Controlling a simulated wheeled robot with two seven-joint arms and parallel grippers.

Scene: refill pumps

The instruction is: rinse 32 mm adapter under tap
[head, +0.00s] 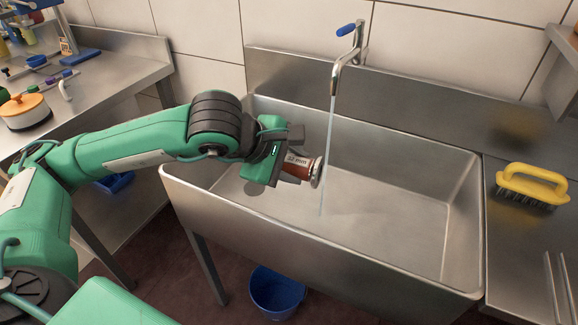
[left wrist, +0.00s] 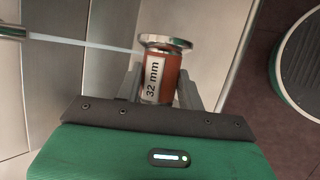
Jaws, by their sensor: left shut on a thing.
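The 32 mm adapter (head: 300,167) is a reddish-brown cylinder with a shiny metal flange and a white label. My left gripper (head: 285,160) is shut on it and holds it over the left part of the steel sink, flange facing right. The left wrist view shows the adapter (left wrist: 160,72) between the fingers, its label reading "32 mm". The tap (head: 347,60) has a blue lever, and a thin water stream (head: 328,150) runs down into the sink. In the head view the flange is just left of the stream; whether they touch is unclear. My right gripper is not in view.
The sink (head: 400,250) has a raised front wall below my left arm. A yellow brush (head: 533,184) lies on the right drainboard. A blue bucket (head: 277,292) stands on the floor below. A counter at left holds an orange-lidded pot (head: 24,110).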

